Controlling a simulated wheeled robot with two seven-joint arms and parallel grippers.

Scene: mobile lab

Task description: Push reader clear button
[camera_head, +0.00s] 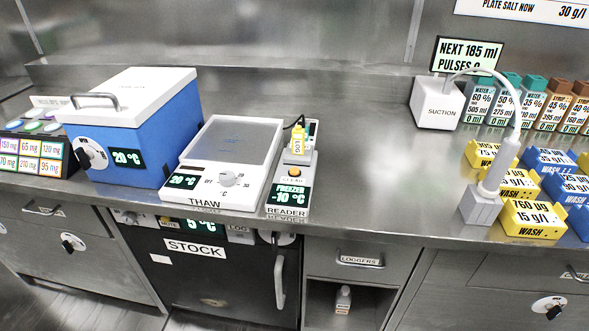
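The reader (305,186) is a narrow grey-white unit on the steel counter, right of the thaw plate. Its orange round clear button (294,172) sits above the word "CLEAR" and below a yellow logger (298,142). The logger stands at the reader's upper part with a black cable by its top. The reader's dark display (289,194) reads "FREEZER -10 °C". Nothing covers the button. Neither of my grippers is in view.
The white thaw plate (212,190) stands close left of the reader, with a blue lidded box (130,140) beyond. Right of the reader the counter (370,170) is bare up to the suction unit (437,103), its grey holder (481,207) and yellow wash blocks (534,219).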

